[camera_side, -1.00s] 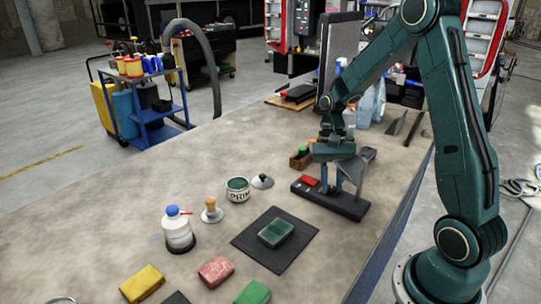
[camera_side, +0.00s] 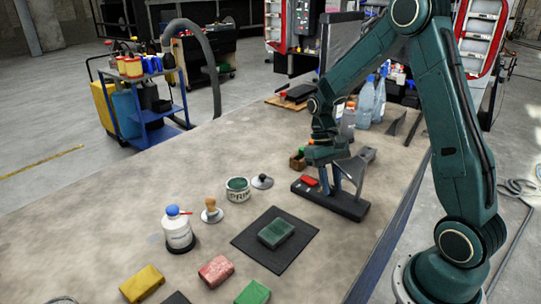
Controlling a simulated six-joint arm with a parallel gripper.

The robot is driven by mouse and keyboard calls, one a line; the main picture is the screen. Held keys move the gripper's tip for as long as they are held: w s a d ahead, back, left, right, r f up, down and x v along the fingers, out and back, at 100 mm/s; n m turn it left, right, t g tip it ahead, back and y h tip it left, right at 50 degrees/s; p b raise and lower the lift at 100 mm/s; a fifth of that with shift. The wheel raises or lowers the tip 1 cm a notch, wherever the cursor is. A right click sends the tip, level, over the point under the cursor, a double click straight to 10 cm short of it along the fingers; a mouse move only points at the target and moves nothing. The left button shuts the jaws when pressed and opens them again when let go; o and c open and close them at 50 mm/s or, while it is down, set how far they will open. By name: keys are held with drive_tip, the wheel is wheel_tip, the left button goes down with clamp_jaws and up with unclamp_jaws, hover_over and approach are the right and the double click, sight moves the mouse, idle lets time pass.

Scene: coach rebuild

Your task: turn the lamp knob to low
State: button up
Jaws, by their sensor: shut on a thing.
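My gripper (camera_side: 331,186) points down over the middle of the base, to the right of the red part.
A primer tin (camera_side: 238,190), a black-knobbed lid (camera_side: 262,182), a wooden-handled stamp (camera_side: 211,211) and a white bottle (camera_side: 178,231) stand left of the lamp. A green block (camera_side: 275,232) lies on a black mat (camera_side: 247,239). Clear bottles (camera_side: 365,103) stand behind my arm.

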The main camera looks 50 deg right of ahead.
drive_tip(key=n, duration=0.1)
drive_tip(key=n+h, duration=0.1)
drive_tip(key=n, duration=0.1)
drive_tip(key=shift+a+r+n+h, duration=0.1)
drive_tip(key=shift+a+n+h, duration=0.05)
drive_tip(key=shift+n+h, duration=0.15)
drive_tip(key=shift+w+n+h, duration=0.1)
drive_tip(key=shift+n+h, duration=0.6)
drive_tip(key=shift+n, duration=1.2)
drive_tip(key=o, duration=1)
drive_tip(key=v, duration=1.3)
drive_tip(key=shift+w+r, duration=0.15)
drive_tip(key=shift+r, duration=0.1)
drive_tip(key=shift+a, duration=0.1)
